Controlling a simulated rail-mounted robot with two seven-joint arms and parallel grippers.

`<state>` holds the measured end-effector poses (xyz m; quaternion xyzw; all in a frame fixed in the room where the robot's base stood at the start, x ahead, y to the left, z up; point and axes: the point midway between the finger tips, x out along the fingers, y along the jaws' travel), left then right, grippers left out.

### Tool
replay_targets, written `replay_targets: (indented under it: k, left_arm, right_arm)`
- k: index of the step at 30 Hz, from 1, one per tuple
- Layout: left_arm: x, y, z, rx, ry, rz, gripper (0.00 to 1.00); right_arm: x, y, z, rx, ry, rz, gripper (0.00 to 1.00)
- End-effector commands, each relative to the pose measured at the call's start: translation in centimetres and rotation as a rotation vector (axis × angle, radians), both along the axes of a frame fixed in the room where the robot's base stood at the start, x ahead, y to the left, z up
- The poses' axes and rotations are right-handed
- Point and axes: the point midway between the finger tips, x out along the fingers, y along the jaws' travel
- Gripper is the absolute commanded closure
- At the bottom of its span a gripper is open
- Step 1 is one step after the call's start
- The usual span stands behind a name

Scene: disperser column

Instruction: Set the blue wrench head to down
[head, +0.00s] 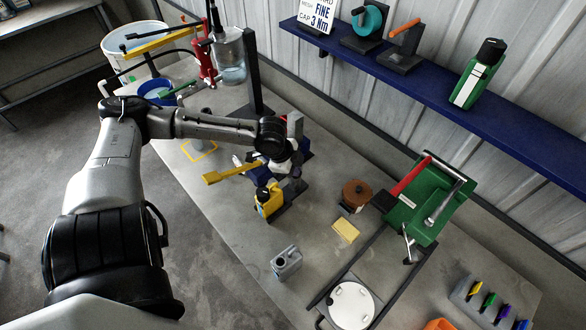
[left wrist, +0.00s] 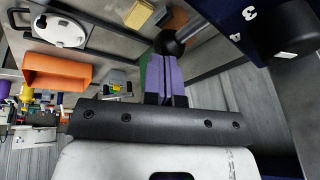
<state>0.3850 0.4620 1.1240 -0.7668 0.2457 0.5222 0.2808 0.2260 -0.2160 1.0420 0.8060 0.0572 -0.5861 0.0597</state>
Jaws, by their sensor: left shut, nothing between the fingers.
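A dark blue part with white digits (left wrist: 245,18) is at the upper right in the left wrist view. A dark blue part (head: 307,148) also shows just beside my left wrist in the head view. I cannot tell for sure which part is the wrench head or which way it is set. My left gripper (head: 288,168) is over the middle of the bench, with its fingertips mostly hidden in the head view. In the left wrist view its purple fingers (left wrist: 164,75) are together and empty, close to a dark rounded knob (left wrist: 170,43). My right gripper is not in view.
A yellow-handled device (head: 268,202) stands just in front of my left gripper. A blue shelf (head: 430,85) runs along the wall.

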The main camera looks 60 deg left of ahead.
Motion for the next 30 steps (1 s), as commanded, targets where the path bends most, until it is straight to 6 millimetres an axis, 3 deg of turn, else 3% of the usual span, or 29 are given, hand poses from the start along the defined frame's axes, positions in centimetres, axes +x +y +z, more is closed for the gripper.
replay_targets:
  k: [2, 13, 25, 30]
  left_arm:
    - [0.0, 0.0, -0.2, 0.0, 0.0, 0.001, 1.0]
    - [0.1, -0.1, -5.9, -0.002, 0.0, 0.0, 1.0]
    - [0.0, -0.1, -6.1, -0.001, 0.0, 0.0, 1.0]
    - [-0.1, -0.3, -5.3, -0.001, 0.0, -0.001, 1.0]
  right_arm:
    - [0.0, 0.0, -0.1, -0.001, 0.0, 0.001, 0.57]
    - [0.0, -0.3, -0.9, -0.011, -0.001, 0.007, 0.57]
    - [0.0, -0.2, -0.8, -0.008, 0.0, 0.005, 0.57]
    - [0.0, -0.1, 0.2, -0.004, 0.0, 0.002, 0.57]
